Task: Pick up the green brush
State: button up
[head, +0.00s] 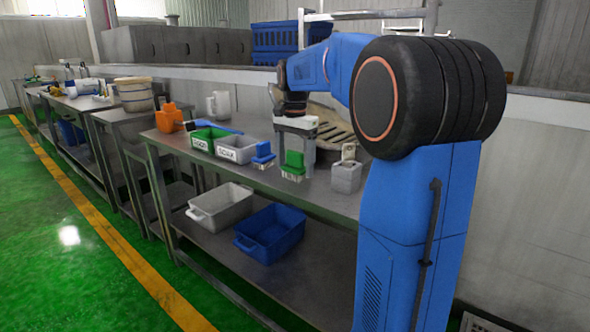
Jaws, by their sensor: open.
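The green brush (293,164) stands on the upper shelf of the metal table, near its front edge, with pale bristles at its lower end. My gripper (294,148) points down just above and behind the green brush. Its jaws are open, with one finger on each side in the picture. The green brush shows in front of the fingers, and I cannot tell whether they touch it. A blue brush (263,154) stands just to the left of the green one.
A green bin (203,145) and a white bin (238,155), both labelled, stand left of the brushes. A grey block-like holder (346,176) stands to the right. An orange container (169,118) and a white jug (218,104) are farther left. Two tubs sit on the lower shelf.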

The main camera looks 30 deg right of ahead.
jog(key=shift+f, duration=0.45)
jog(key=c, duration=1.2)
jog(key=shift+r, duration=0.1)
notch_tip(320, 180, up, 10)
jog(key=shift+f, duration=0.1)
